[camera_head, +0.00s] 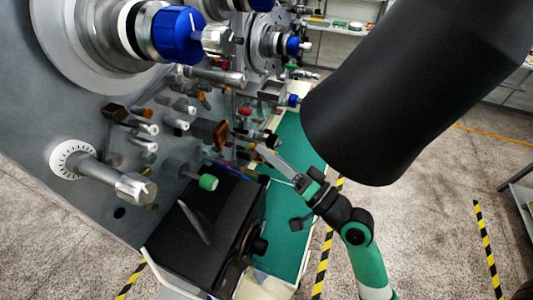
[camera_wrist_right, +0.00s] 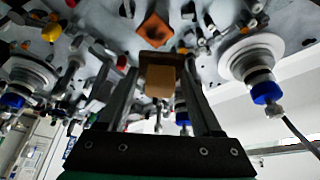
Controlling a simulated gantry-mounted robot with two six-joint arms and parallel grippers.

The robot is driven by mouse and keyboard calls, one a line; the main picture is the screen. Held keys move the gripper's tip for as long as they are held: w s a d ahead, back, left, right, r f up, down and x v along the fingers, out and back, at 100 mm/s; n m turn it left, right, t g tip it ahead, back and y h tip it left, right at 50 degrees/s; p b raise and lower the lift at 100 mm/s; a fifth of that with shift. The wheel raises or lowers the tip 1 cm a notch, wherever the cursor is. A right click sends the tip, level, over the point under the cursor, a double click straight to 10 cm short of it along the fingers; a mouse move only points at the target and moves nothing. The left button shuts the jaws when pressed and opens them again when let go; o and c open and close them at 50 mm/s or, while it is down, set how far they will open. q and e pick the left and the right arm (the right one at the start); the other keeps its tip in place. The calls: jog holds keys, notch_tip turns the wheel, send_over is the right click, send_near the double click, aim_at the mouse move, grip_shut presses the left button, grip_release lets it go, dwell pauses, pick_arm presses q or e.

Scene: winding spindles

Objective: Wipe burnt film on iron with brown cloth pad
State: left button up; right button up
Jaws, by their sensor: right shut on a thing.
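My right gripper (camera_head: 262,150) reaches from the lower right toward the machine's front panel in the head view. In the right wrist view its two fingers are shut on a small tan-brown block, the cloth pad (camera_wrist_right: 160,82). The pad is hard to make out in the head view. An orange-brown square piece (camera_head: 222,133) sticks out from the panel just beyond the fingertips and looks like the iron. It also shows ahead of the pad in the right wrist view (camera_wrist_right: 155,30). I cannot tell whether pad and piece touch, and no burnt film is distinguishable. My left gripper is not in view.
The grey panel (camera_head: 60,120) carries many posts and rollers. Large blue-capped spindles (camera_head: 180,36) project above. A black box (camera_head: 205,225) stands below, beside a green-topped surface (camera_head: 292,240). Striped floor tape (camera_head: 323,262) runs at the lower right.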

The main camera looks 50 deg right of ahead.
jog(key=shift+w, duration=0.1)
dwell(0.3)
jog(key=shift+w+a+r+p, duration=0.1)
jog(key=shift+w+a+p, duration=0.15)
jog(key=shift+w, duration=0.4)
jog(key=shift+w+a+p, duration=0.2)
jog(key=shift+w+p, duration=0.05)
jog(key=shift+w, duration=0.65)
jog(key=shift+w+a+p, duration=0.2)
jog(key=shift+w+a, duration=0.05)
jog(key=shift+w, duration=0.7)
jog(key=shift+w+a+p, duration=0.2)
jog(key=shift+w+p, duration=0.05)
jog(key=shift+w, duration=0.65)
jog(key=shift+w+a, duration=0.25)
jog(key=shift+w, duration=0.7)
jog(key=shift+d, duration=0.1)
